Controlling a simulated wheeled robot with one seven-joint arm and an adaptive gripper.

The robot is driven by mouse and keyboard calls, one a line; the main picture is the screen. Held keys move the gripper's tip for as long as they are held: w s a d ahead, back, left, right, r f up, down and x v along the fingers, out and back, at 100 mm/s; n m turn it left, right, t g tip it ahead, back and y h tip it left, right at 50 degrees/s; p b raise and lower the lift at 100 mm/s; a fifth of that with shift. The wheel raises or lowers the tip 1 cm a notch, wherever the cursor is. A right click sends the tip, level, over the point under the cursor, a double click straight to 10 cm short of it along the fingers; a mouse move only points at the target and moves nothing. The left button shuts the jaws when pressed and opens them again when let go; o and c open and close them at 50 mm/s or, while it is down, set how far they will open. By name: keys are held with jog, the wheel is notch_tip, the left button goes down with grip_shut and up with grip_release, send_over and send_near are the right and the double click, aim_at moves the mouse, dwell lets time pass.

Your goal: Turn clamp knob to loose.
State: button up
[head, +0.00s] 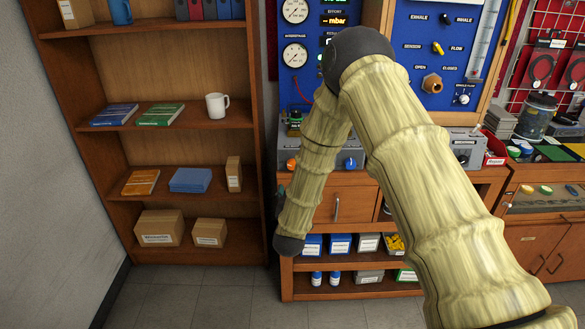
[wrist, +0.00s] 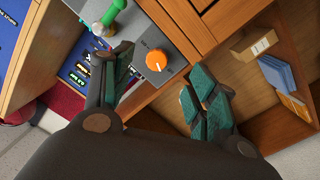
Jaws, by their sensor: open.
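An orange round knob (wrist: 156,60) with a pale pointer mark sits on the face of a grey box (wrist: 177,32). I take it as the clamp knob; its label is too small to read. It also shows in the head view (head: 292,164), at the left end of the bench. In the wrist view my gripper (wrist: 162,64) is open, with teal-padded fingers on either side of the knob's position. The knob appears beyond the fingertips, with no visible contact. In the head view my arm hides part of the bench, and the gripper is hard to make out.
A green-topped fitting (wrist: 106,16) stands beside the knob, close to the left finger. A blue knob (head: 350,162) is farther right on the bench. A wooden shelf unit (head: 255,100) stands to the left. Wooden drawers (head: 337,196) lie below the bench.

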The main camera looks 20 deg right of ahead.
jog(key=w+d+r+m+y+p, duration=0.1)
jog(key=w+d+m+p, duration=0.1)
jog(key=w, duration=0.7)
jog(key=shift+w+d+r+m+t+p, duration=0.2)
jog(key=shift+d+r+m+t+p, duration=0.1)
jog(key=shift+m+p, duration=0.15)
jog(key=c, duration=1)
